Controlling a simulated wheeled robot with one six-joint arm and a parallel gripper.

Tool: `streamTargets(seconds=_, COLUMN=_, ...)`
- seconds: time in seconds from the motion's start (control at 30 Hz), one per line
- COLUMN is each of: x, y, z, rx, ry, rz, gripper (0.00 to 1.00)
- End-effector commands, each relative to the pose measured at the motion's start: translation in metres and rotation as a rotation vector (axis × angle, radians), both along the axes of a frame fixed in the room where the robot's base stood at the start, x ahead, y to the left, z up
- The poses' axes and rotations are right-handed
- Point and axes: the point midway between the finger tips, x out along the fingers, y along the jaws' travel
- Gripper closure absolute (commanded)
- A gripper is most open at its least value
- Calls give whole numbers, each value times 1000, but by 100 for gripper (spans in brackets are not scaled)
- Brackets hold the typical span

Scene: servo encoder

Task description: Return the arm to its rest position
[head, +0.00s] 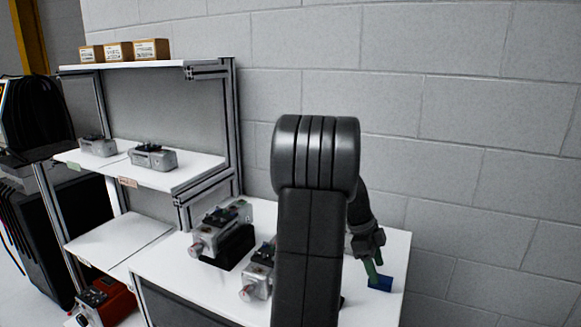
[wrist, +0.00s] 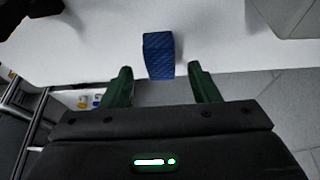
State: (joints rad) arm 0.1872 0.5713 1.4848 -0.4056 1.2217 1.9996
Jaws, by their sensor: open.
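My gripper (wrist: 160,82) has two green fingers, spread apart with nothing between them. In the wrist view a blue textured block (wrist: 159,56) lies on the white tabletop just beyond the fingertips, roughly centred between them. In the head view my dark arm stands in front of the table and bends down at the right. There the gripper (head: 374,272) shows as green next to the blue block (head: 380,284), near the table's right edge. My arm hides part of the tabletop.
Two metal servo units stand on the white table (head: 392,246), one on a black stand (head: 230,248), the other (head: 258,272) close left of my arm. A shelf rack (head: 190,172) at left holds two grey units and small boxes (head: 150,48). A block wall (head: 450,120) stands behind.

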Motion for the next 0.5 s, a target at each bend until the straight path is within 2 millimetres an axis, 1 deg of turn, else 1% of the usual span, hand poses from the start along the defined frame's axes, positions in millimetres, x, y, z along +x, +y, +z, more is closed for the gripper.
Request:
streamTargets(seconds=0.03, x=-3, y=-4, z=-10, rx=0, ry=5, rz=-2, gripper=45)
streamTargets(seconds=0.17, x=-5, y=-10, z=-33, rx=1, ry=1, rz=-2, gripper=45)
streamTargets(seconds=0.2, x=-4, y=-10, z=-21, rx=0, ry=-3, rz=-1, gripper=45)
streamTargets(seconds=0.3, x=-4, y=-10, z=-8, rx=-1, ry=-5, rz=0, gripper=45)
streamTargets(seconds=0.5, x=-4, y=-10, z=6, rx=-1, ry=-2, rz=0, gripper=45)
